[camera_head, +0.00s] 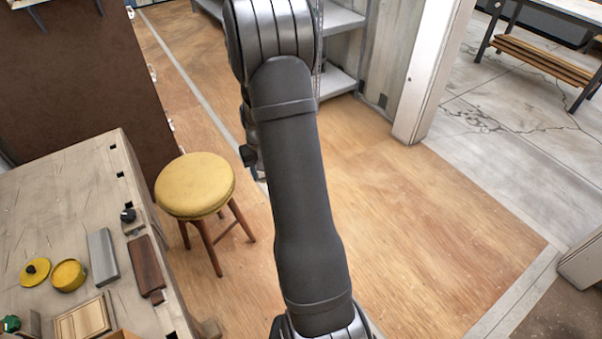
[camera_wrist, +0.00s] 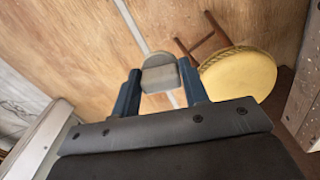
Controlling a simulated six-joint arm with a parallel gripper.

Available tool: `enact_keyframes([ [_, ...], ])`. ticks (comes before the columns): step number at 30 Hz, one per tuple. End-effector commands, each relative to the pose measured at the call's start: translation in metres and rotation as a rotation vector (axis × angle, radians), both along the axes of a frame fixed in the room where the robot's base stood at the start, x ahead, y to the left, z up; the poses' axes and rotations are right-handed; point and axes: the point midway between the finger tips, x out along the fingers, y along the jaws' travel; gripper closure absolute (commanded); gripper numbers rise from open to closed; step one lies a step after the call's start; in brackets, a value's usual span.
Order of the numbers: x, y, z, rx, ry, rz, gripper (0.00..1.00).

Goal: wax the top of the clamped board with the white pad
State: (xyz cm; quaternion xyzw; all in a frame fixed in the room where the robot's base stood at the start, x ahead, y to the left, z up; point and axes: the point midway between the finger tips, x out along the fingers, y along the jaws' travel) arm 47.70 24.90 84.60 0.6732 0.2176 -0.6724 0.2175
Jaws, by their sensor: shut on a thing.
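In the wrist view my gripper (camera_wrist: 160,84) has its two blue fingers shut on a pale grey-white pad (camera_wrist: 160,73) with a rounded far end. The pad is held over the wooden floor, away from the bench. In the head view my arm fills the middle, and the gripper and pad cannot be made out. A pale wooden board (camera_head: 83,320) lies at the near edge of the workbench, partly cut off by the frame. I cannot tell whether it is the clamped one; no clamp shows clearly. An open yellow tin (camera_head: 69,275) and its yellow lid (camera_head: 35,271) are on the bench.
The workbench (camera_head: 60,200) also carries a grey block (camera_head: 102,257), a dark brown wooden piece (camera_head: 146,267) and a black-knobbed tool (camera_head: 128,216). A yellow-topped stool (camera_head: 195,184) stands beside the bench, and shows in the wrist view (camera_wrist: 240,75). Open floor (camera_head: 420,240) lies right of my arm.

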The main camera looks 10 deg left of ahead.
Motion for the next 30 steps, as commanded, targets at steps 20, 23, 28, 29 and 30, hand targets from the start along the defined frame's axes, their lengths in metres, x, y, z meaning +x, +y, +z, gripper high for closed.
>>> enact_keyframes([
  [20, -0.174, 0.222, 0.052, 0.001, -0.001, 0.666, 0.78],
  [23, -0.208, 0.244, 0.06, 0.001, -0.001, 0.756, 0.78],
  [28, -0.253, 0.269, 0.07, 0.001, -0.001, 0.874, 0.78],
  [29, -0.259, 0.272, 0.072, 0.0, -0.001, 0.889, 0.78],
  [30, -0.266, 0.275, 0.073, 0.0, -0.001, 0.905, 0.78],
])
